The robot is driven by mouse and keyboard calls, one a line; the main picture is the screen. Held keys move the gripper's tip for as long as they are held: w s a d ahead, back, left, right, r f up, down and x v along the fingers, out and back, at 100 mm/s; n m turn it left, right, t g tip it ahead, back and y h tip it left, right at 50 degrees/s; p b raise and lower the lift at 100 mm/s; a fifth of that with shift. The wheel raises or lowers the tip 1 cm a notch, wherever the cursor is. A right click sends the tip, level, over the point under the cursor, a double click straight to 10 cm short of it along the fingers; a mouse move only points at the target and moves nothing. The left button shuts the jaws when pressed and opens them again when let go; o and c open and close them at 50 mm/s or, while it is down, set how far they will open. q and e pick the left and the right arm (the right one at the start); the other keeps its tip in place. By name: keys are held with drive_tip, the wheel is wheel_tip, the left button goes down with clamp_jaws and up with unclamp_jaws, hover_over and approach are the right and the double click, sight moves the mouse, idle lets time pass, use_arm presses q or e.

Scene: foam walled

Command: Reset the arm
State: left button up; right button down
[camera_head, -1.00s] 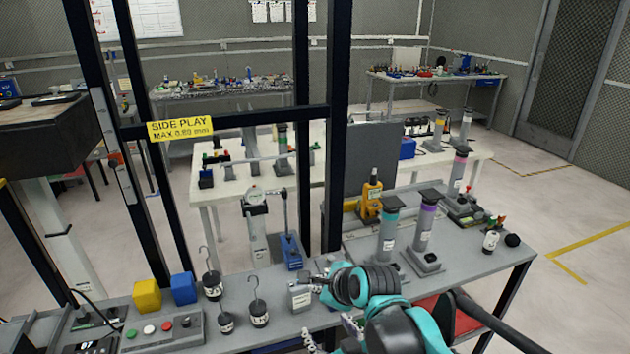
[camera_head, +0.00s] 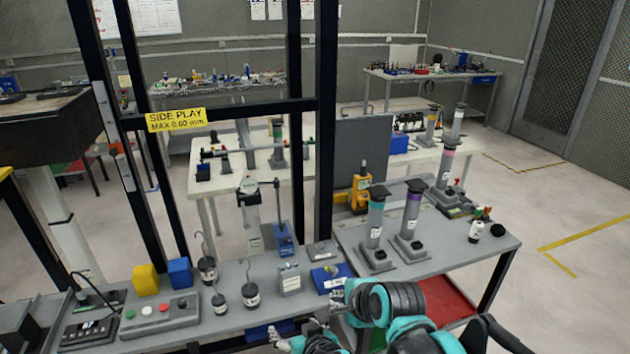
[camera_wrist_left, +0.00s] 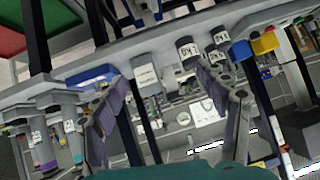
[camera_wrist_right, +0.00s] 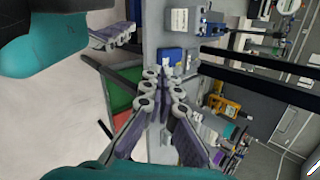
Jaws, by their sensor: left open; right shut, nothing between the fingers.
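My left gripper (camera_head: 283,342) is at the bottom of the head view, at the front edge of the bench. In the left wrist view its two fingers (camera_wrist_left: 160,78) are spread apart with nothing between them. The left gripper's fingers also show at the upper left of that view. Both forearms are teal and black, bent in from the lower right of the head view.
The grey bench holds hooked weights (camera_head: 249,290), a labelled grey block (camera_head: 289,278), a blue block (camera_head: 332,277), a button box (camera_head: 160,318) and yellow and blue cubes. Teal-topped (camera_head: 375,225) and purple-topped (camera_head: 412,222) columns stand on the right.

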use_arm(q)
drive_tip(key=s+a+r+m+g+h, duration=0.1)
drive_tip(key=s+a+m+g+h, duration=0.1)
drive_tip(key=s+a, duration=0.9)
drive_tip(key=a+m+h, duration=0.1)
drive_tip(key=a+h, duration=0.1)
drive_tip(key=shift+s+r+g+h, duration=0.3)
drive_tip(key=shift+s+h, duration=0.1)
use_arm(e)
drive_tip(key=s+d+f+n+h, duration=0.1)
drive_tip(key=s+d+f+n, duration=0.2)
drive_tip(key=s+d+n, duration=0.3)
drive_tip(key=s+d+f+n+h, duration=0.2)
drive_tip(key=s+d+f+n, duration=0.1)
drive_tip(key=s+d+n, duration=0.3)
drive_tip(key=s+n, duration=0.2)
drive_tip(key=n, duration=0.2)
drive_tip(key=shift+d+f+g, duration=0.2)
drive_tip(key=shift+d+g, duration=0.15)
drive_tip(key=shift+g, duration=0.05)
